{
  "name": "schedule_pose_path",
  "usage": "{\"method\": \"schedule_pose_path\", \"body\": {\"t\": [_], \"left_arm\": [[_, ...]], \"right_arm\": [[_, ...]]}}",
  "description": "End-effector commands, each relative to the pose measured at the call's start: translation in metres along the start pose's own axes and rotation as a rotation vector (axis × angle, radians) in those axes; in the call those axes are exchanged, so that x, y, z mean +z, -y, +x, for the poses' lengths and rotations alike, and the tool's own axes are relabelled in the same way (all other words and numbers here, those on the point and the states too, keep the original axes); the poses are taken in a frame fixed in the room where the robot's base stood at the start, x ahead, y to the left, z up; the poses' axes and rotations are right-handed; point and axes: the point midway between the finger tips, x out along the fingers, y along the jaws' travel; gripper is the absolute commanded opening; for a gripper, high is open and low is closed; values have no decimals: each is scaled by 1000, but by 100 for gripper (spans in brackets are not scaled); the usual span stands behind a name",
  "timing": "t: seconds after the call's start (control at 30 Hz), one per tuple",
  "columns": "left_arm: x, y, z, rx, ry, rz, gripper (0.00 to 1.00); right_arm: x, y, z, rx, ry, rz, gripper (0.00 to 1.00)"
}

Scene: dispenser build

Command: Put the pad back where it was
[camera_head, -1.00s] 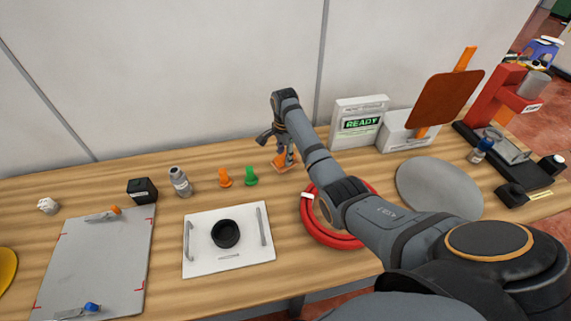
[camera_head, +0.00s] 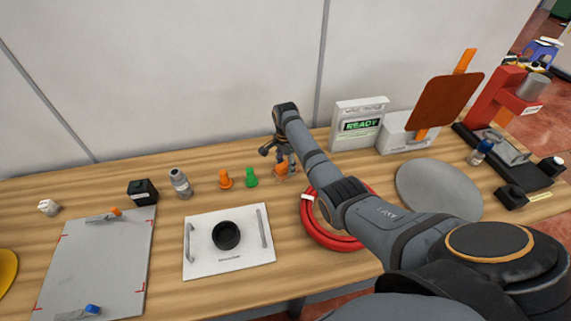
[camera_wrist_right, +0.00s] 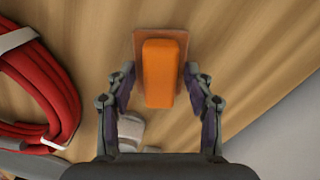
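The pad (camera_wrist_right: 160,72), an orange block-shaped grip on a thin brown plate, lies on the wooden table in the right wrist view. In the head view the pad (camera_head: 281,171) is near the back of the table, partly hidden by my right gripper. My right gripper (camera_head: 287,167) is low over it. In the wrist view the right gripper's fingers (camera_wrist_right: 159,80) are open, one on each side of the orange grip, with visible gaps. My left gripper is not in view.
A red hose coil (camera_head: 310,225) lies close in front. Green (camera_head: 251,178) and orange (camera_head: 225,180) pegs stand to the left. A white box reading READY (camera_head: 358,125) and a brown paddle (camera_head: 443,102) stand to the right. A small pale object (camera_wrist_right: 131,128) sits beneath the gripper.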

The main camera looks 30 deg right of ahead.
Motion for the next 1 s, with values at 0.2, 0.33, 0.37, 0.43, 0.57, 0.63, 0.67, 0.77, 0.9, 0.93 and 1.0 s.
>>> {"method": "schedule_pose_path", "body": {"t": [0.2, 0.33, 0.37, 0.43, 0.57, 0.63, 0.67, 0.77, 0.9, 0.93, 1.0], "left_arm": [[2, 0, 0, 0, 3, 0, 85], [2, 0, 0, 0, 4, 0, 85], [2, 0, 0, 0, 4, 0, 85], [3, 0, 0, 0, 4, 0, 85], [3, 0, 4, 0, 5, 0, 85], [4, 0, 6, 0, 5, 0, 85], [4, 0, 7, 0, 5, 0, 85], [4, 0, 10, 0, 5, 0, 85], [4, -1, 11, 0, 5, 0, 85], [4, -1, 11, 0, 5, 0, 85], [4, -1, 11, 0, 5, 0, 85]], "right_arm": [[0, 0, 0, 0, 0, 0, 54], [0, 1, -9, -2, -1, 0, 54], [0, 1, -14, -3, -1, 0, 54], [-1, 1, -29, -5, -2, 0, 54], [-1, 2, -62, -7, -2, 1, 54], [0, 1, -78, -5, -2, 1, 54], [0, 1, -85, -5, -2, 1, 54], [0, 1, -103, -4, -1, 1, 54], [0, 1, -119, -1, 0, 1, 54], [0, 0, -121, -1, 0, 1, 54], [0, 0, -123, 0, 0, 1, 54]]}}
